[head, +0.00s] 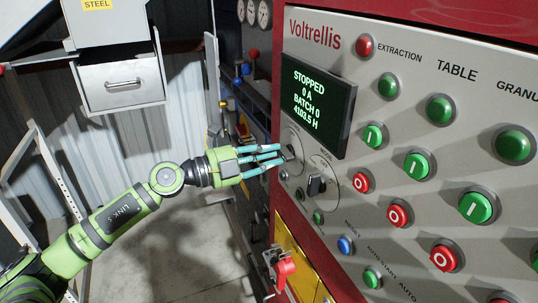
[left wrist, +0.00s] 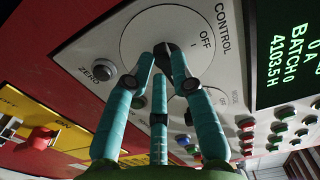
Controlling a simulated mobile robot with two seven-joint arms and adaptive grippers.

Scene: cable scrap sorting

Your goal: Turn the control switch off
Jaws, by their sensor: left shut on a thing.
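The control switch (head: 291,152) is a dark knob on a pale round dial on the grey panel, below the display. In the left wrist view its knob (left wrist: 167,46) is mostly hidden between the fingertips, and the dial carries the labels CONTROL, OFF and I. Which mark the knob points to is hard to tell. My left gripper (head: 279,158) has teal fingers and reaches in from the left; it is shut on the knob, as the left wrist view (left wrist: 166,58) also shows. My right gripper is in neither view.
The mode switch (head: 316,186) sits close beside, lower right. The display (head: 318,101) reads STOPPED, 0 A. Green and red push buttons fill the panel's right. A red-handled switch (head: 283,268) on a yellow plate juts out below. A grey drawer box (head: 121,85) stands upper left.

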